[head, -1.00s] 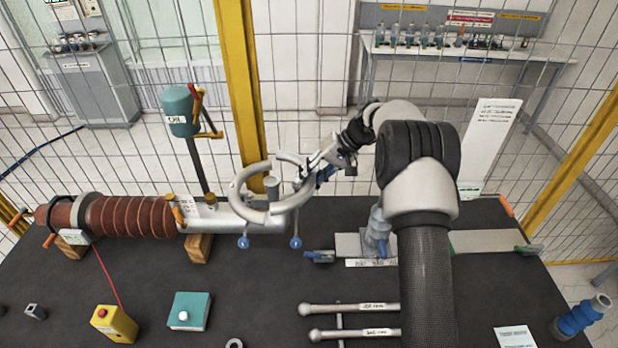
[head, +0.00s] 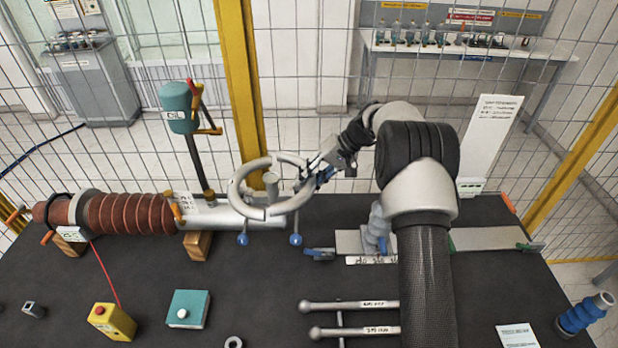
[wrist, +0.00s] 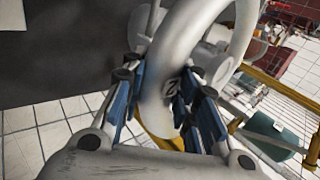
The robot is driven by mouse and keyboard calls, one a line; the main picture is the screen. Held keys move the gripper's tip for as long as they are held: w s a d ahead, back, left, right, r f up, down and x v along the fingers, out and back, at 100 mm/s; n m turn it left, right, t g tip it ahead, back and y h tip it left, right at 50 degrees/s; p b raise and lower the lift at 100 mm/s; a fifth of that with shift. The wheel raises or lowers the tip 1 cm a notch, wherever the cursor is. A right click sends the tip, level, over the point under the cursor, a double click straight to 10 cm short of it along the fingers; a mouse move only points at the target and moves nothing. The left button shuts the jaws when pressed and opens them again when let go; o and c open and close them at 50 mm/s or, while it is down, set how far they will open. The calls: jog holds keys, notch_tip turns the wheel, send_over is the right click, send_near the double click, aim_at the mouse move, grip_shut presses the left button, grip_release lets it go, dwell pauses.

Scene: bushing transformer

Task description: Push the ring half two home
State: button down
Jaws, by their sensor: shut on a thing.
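My gripper (head: 318,170) is shut on ring half two, the right-hand grey tubular half (head: 307,192) of a round ring. In the wrist view the blue-padded fingers (wrist: 165,92) sit on both sides of its thick curved tube (wrist: 155,100). The left-hand ring half (head: 235,190) faces it, and together they form a nearly closed ring around the upright stud at the silver tube's (head: 220,213) right end. Two blue-knobbed pins (head: 243,239) hang below the ring. The seams are too small to tell whether the halves touch fully.
The ribbed brown bushing (head: 130,214) lies left on wooden blocks (head: 198,245). A teal oil vessel (head: 179,108) stands behind. A yellow button box (head: 112,321), a teal box (head: 188,309) and two long-handled tools (head: 345,306) lie in front.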

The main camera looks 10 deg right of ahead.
jog(key=shift+f+b, duration=0.65)
jog(key=shift+f, duration=0.35)
jog(key=c, duration=1.2)
grip_release()
jog(key=shift+o, duration=0.2)
jog(key=v, duration=1.2)
